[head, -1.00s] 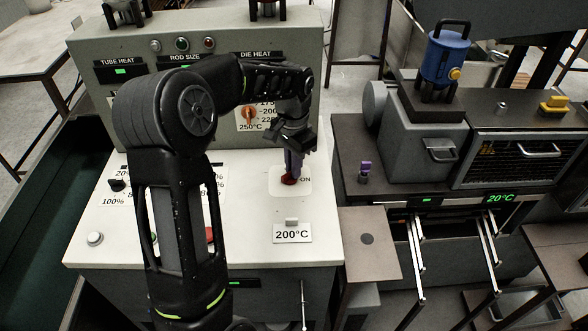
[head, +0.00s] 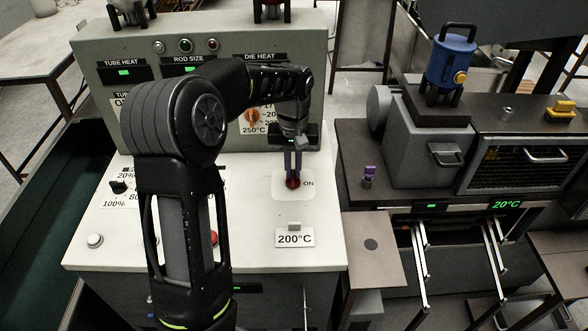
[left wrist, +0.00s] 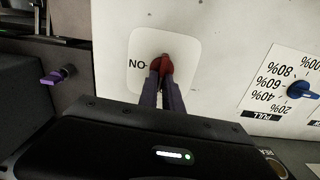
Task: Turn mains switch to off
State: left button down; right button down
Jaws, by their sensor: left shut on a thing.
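The red mains switch knob (head: 292,184) sits on a pale rounded plate on the white sloping panel, with the label ON to its right. My left gripper (head: 292,178) comes down from above and is shut on the knob. In the left wrist view both fingers (left wrist: 161,80) press on the sides of the red knob (left wrist: 162,64), and the label appears upside down beside it. The fingers cover part of the knob, so its exact pointing direction is hard to tell. My right gripper is in neither view.
An orange dial (head: 252,117) is on the upright panel behind my left wrist. A 200°C card (head: 295,238) stands below the switch. A purple-topped knob (head: 369,172) is on the machine to the right. A blue dial (left wrist: 301,89) shows in the left wrist view.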

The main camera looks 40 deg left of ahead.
aim_at(293, 173)
pick_arm(q)
jog(key=shift+n, duration=0.4)
jog(key=c, duration=1.5)
grip_release()
notch_tip(293, 173, up, 8)
jog(key=shift+f+b, duration=0.1)
jog(key=shift+b, duration=0.35)
jog(key=shift+s, duration=0.1)
